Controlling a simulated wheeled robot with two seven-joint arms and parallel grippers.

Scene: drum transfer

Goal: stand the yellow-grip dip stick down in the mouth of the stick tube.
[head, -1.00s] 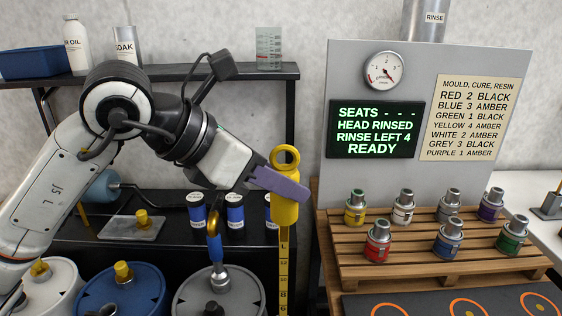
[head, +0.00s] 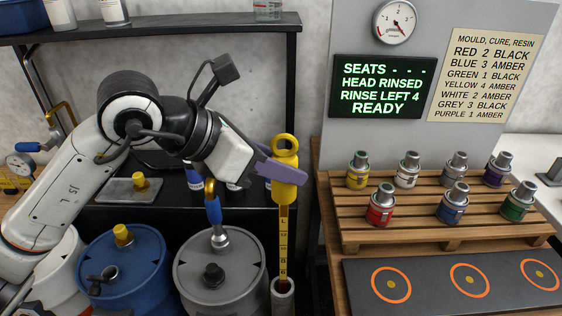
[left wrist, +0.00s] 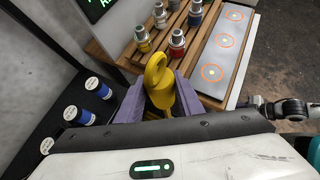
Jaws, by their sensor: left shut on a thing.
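The yellow-grip dip stick (head: 284,232) hangs upright, its yellow grip (head: 285,190) topped by a ring. My left gripper (head: 280,172) is shut on the yellow grip, which also shows between the purple fingers in the left wrist view (left wrist: 160,90). The stick tube (head: 283,293) is a grey upright tube at the bottom of the head view, right of the grey drum. The stick's lower end is at the tube's dark mouth; I cannot tell how far inside it is.
A grey drum (head: 222,278) and a blue drum (head: 125,275) stand left of the tube. A wooden pallet (head: 345,215) with several small coloured cans is to the right, behind a dark mat (head: 430,290) with orange rings. A shelf (head: 150,24) runs behind.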

